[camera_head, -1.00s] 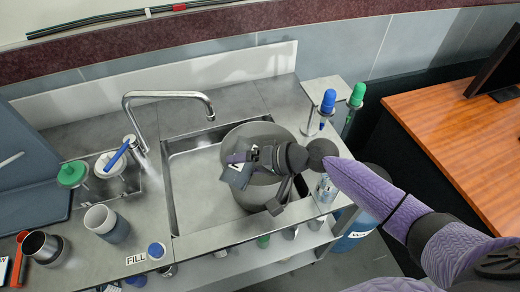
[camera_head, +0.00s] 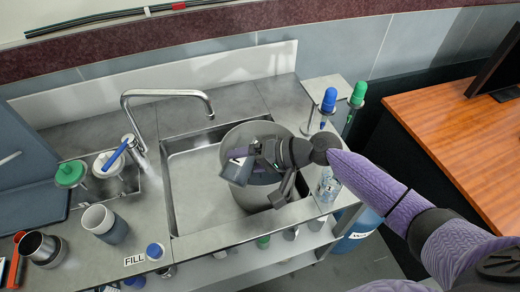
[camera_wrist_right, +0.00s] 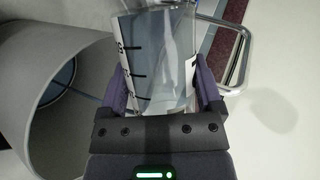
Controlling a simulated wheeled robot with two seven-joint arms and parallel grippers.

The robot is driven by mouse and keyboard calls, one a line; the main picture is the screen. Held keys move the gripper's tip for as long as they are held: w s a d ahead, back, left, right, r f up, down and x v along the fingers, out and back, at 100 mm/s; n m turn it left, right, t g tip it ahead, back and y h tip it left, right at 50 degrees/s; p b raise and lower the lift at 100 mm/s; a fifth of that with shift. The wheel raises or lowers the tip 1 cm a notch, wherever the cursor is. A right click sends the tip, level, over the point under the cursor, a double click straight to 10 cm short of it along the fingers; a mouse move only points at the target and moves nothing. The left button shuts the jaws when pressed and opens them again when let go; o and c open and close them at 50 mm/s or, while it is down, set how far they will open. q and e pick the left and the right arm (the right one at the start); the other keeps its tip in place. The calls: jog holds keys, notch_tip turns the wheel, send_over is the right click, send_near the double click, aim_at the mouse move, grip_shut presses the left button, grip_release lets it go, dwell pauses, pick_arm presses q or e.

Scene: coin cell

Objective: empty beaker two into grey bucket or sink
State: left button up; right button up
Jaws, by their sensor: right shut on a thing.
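The grey bucket (camera_head: 245,200) stands in the right part of the sink (camera_head: 200,208). My right gripper (camera_head: 255,155) is shut on a beaker (camera_head: 236,168) and holds it over the bucket's opening. In the right wrist view the beaker (camera_wrist_right: 160,65) is clear with black graduation marks and sits between both fingers of the gripper (camera_wrist_right: 160,95). The bucket (camera_wrist_right: 75,40) shows there at the left, with a dark blue ring inside. I cannot tell whether liquid is in the beaker, nor its exact tilt. My left gripper is not in view.
A faucet (camera_head: 168,94) arches over the sink's left side. Bottles with blue (camera_head: 329,100) and green (camera_head: 358,94) tops stand to the right. The sink's left part is clear.

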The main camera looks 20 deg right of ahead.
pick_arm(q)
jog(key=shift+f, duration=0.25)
pick_arm(e)
jog(key=shift+w+d+f, duration=0.1)
pick_arm(q)
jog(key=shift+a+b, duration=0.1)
jog(key=shift+b, duration=0.2)
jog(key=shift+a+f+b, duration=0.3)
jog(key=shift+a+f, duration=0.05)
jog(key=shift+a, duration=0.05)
pick_arm(e)
jog(key=shift+w+d, duration=0.15)
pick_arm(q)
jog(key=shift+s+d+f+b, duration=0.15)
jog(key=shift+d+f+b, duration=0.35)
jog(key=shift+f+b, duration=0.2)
pick_arm(e)
jog(key=shift+w+d+f+m+y, duration=0.2)
jog(key=shift+w+d+m+y, duration=0.1)
jog(key=shift+m+y, duration=0.1)
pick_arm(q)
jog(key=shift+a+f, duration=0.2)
pick_arm(e)
jog(key=shift+g, duration=0.3)
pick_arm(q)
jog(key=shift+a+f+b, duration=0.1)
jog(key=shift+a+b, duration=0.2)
pick_arm(e)
jog(key=shift+f, duration=0.1)
